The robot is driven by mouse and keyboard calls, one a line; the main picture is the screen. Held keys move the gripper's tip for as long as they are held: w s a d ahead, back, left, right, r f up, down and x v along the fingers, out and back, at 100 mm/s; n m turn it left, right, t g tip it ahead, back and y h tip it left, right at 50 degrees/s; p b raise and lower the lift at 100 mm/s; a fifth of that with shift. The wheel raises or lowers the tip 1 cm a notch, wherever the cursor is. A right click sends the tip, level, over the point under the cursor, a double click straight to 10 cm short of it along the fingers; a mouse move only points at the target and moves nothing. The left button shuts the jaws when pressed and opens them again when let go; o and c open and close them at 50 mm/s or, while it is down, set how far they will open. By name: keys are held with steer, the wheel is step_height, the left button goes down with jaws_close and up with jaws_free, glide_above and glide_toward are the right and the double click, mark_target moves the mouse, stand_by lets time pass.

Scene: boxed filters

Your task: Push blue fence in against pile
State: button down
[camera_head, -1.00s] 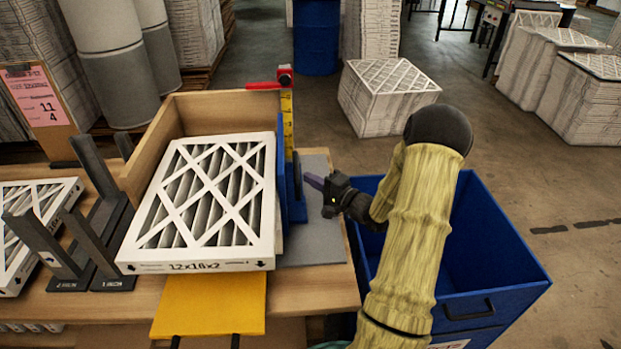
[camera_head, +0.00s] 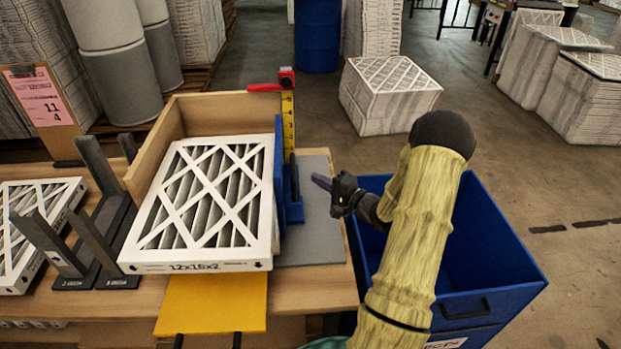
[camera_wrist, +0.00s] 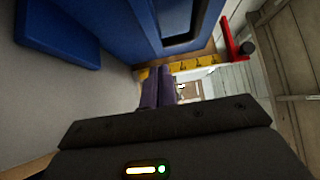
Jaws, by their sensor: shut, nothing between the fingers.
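The blue fence (camera_head: 280,180) stands upright along the right side of the pile (camera_head: 206,200), whose top is a white-framed filter marked 12x16x2. In the head view the fence looks very close to the pile; I cannot tell whether they touch along the whole length. My gripper (camera_head: 320,182) is shut and empty, to the right of the fence over the grey mat (camera_head: 322,225), with a visible gap between them. In the wrist view the shut purple fingers (camera_wrist: 160,88) show below the blue fence (camera_wrist: 185,25), and its blue foot is at upper left.
A wooden box wall (camera_head: 215,112) stands behind the pile, with a yellow scale and red marker (camera_head: 287,80) at its corner. Dark grey upright brackets (camera_head: 95,235) stand left. A blue bin (camera_head: 490,265) is at right. A yellow plate (camera_head: 210,304) juts out in front.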

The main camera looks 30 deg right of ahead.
steer(key=b+v, duration=0.1)
steer(key=v, duration=1)
steer(key=shift+d, duration=0.2)
